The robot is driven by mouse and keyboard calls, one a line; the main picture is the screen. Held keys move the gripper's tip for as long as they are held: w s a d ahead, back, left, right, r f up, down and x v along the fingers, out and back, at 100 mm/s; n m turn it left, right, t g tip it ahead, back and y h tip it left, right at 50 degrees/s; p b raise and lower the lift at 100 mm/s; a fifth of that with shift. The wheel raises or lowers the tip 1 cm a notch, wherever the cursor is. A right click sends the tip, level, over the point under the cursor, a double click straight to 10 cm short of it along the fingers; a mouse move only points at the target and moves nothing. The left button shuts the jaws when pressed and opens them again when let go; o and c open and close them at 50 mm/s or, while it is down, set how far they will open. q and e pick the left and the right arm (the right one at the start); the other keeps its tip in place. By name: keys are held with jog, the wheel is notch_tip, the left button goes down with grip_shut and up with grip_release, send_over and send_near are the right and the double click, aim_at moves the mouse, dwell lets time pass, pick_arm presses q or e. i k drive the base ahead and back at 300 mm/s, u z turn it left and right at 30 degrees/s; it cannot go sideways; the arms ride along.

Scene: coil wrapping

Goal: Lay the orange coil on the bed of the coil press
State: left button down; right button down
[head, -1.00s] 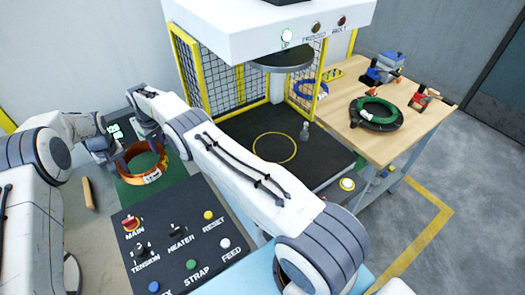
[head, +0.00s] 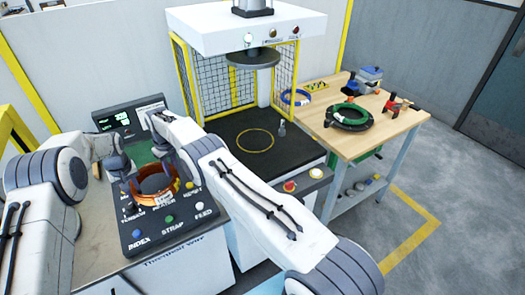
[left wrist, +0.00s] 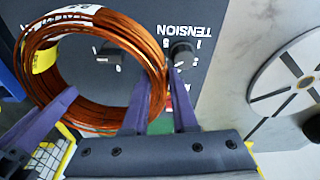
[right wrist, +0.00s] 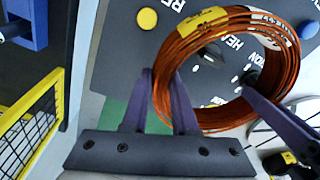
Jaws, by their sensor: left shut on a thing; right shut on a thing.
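The orange coil (head: 156,185) is a ring of copper-coloured wire with yellow and white tags. It is held above the black control panel in the head view. My left gripper (left wrist: 158,112) is shut on the coil's rim, which also shows in the left wrist view (left wrist: 152,62). My right gripper (right wrist: 165,100) is shut on the opposite side of the coil (right wrist: 178,60). The coil press (head: 245,28) has a dark bed (head: 226,152) with a yellow circle (head: 254,145) on it. The round press plate (head: 252,60) is raised over the bed.
A small grey object (head: 282,129) stands on the bed beside the yellow circle. Yellow-framed mesh guards (head: 285,75) flank the press. A wooden table (head: 372,135) at the right holds a black ring with a green coil (head: 350,116) and tools. The control panel (head: 165,235) has knobs and buttons.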

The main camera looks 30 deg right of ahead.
aim_at(255, 140)
jog(key=k, duration=0.65)
jog(key=z, duration=2.05)
jog(key=i, duration=1.3)
jog(key=u, duration=1.8)
jog(key=i, duration=0.5)
